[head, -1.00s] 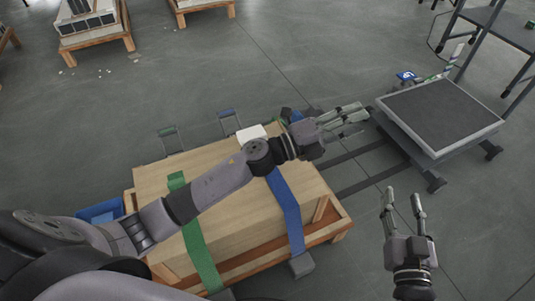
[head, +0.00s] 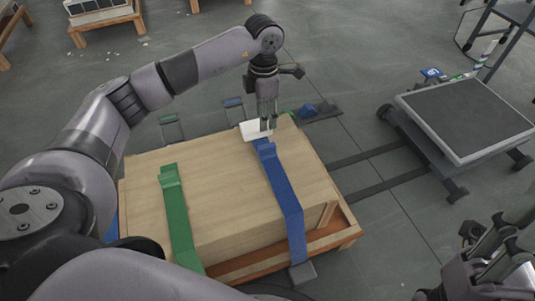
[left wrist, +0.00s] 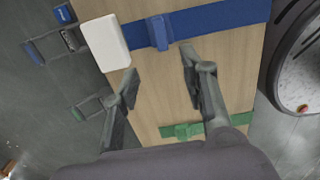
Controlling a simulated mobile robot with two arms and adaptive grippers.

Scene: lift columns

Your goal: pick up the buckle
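A blue buckle-like piece (left wrist: 160,33) sits on the blue strap, beside the white block (left wrist: 105,42) and beyond the fingertips. A green buckle-like piece (left wrist: 188,130) sits on the green strap, partly behind a finger. Which one the task means, I cannot tell. My right gripper (head: 505,240) is at the lower right, open and empty.
The blue strap (head: 287,205) and green strap (head: 178,220) cross the crate. Metal frames with green (head: 170,120) and blue (head: 232,102) ends lie on the floor behind it.

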